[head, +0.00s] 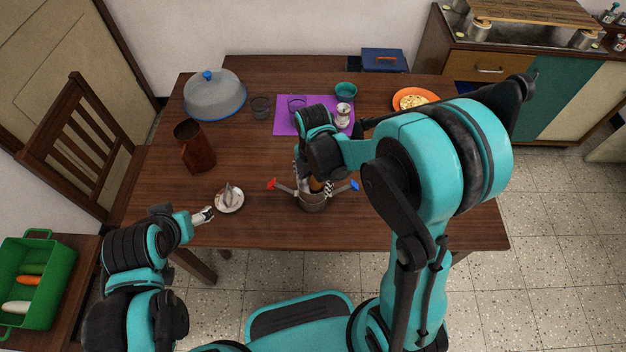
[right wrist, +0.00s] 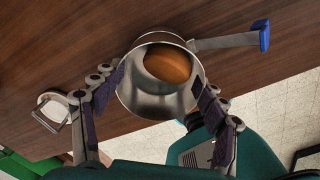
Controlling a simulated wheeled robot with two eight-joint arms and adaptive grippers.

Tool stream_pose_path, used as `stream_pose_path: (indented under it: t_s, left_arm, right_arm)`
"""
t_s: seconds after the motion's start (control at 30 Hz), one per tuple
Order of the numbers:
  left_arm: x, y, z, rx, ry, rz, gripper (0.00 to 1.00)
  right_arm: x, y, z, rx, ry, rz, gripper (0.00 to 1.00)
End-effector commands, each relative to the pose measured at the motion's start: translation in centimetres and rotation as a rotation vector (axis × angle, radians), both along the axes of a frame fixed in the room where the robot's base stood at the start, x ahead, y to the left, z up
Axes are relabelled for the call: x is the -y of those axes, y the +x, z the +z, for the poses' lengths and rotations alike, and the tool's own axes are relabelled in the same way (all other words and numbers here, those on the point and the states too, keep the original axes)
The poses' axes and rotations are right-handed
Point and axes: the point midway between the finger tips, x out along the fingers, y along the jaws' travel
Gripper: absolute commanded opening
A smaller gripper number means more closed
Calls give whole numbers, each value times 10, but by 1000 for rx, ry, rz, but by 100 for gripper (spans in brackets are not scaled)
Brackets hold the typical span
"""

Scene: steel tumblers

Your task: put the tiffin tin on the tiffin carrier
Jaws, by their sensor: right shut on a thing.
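The tiffin carrier (head: 312,204) stands near the table's front edge, its side arms spread out with a red tip on the left and a blue tip (head: 354,185) on the right. My right gripper (head: 314,181) is directly over it. In the right wrist view my right gripper (right wrist: 158,98) is shut on the steel tiffin tin (right wrist: 150,101), which has something orange-brown inside. The tin hides most of the carrier; whether they touch I cannot tell. The blue-tipped arm (right wrist: 225,42) shows beside the tin. My left gripper (head: 204,215) is by the front edge; its opening is unclear.
A small pale round dish with a grey piece on it (head: 229,199) lies left of the carrier. A brown jug (head: 195,150), a domed cover (head: 214,97), glasses and a purple mat (head: 285,122) stand farther back. An orange plate (head: 428,95) is at the back right.

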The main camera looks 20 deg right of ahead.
Motion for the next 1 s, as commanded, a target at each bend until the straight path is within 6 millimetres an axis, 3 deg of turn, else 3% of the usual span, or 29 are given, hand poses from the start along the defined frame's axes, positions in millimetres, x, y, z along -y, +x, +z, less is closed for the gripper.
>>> stream_pose_path:
  t_s: [0.47, 0.5, 0.57, 1.0]
  left_arm:
    - [0, 0, -6, 0, 0, 0, 70]
    - [0, 0, -6, 0, 0, 0, 70]
    - [0, 0, -6, 0, 0, 0, 70]
    - [0, 0, -6, 0, 0, 0, 70]
  right_arm:
    - [0, 0, -6, 0, 0, 0, 41]
    - [0, 0, -6, 0, 0, 0, 80]
    - [0, 0, -6, 0, 0, 0, 96]
    - [0, 0, 0, 0, 0, 0, 97]
